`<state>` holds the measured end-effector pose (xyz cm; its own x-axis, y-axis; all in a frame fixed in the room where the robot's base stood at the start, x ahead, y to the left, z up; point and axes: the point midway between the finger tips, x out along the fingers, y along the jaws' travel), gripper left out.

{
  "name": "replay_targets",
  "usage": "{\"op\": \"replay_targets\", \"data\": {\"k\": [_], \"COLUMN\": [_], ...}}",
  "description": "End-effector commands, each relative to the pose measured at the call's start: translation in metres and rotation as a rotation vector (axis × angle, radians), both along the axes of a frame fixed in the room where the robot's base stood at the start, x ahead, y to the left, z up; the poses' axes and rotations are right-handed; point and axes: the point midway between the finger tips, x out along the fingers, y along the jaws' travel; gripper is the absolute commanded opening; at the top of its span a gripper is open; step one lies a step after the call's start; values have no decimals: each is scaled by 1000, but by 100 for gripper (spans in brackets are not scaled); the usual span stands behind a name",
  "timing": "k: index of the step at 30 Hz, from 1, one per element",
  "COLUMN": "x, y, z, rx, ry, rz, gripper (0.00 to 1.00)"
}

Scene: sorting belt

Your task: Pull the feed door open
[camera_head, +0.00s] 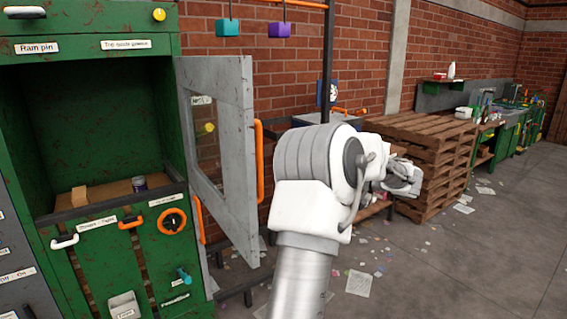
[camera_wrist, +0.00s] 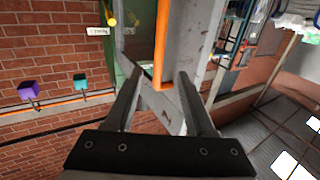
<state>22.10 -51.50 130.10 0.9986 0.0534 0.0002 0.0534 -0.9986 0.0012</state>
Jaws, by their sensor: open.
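The feed door (camera_head: 240,95) is a grey metal frame with a window, hinged on the green cabinet and standing swung out to the right of its opening. A long upright orange handle (camera_head: 259,160) is on its outer edge. My gripper (camera_head: 402,180) is to the right of the door in the head view, apart from the handle there. In the wrist view, my gripper (camera_wrist: 158,78) is open and empty. The orange handle (camera_wrist: 161,45) shows beyond and between the fingertips, beside the grey door frame (camera_wrist: 198,55). How far off it is cannot be told.
The green cabinet (camera_head: 90,45) has an open dark bay with a small box (camera_head: 79,196) and a can (camera_head: 139,184). Stacked pallets (camera_head: 425,150) stand at right. Purple (camera_head: 279,30) and teal (camera_head: 228,28) blocks hang from an orange rail. Paper scraps litter the otherwise free floor.

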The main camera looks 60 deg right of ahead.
Motion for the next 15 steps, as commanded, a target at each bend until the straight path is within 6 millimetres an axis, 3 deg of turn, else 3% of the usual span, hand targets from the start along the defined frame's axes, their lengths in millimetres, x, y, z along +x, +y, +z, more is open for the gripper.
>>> {"op": "replay_targets", "data": {"k": [6,15], "x": [-31,-38], "y": [-2,-2], "z": [0,0], "rx": [0,0], "ry": [0,0], "rz": [-1,0], "gripper": [55,55]}}
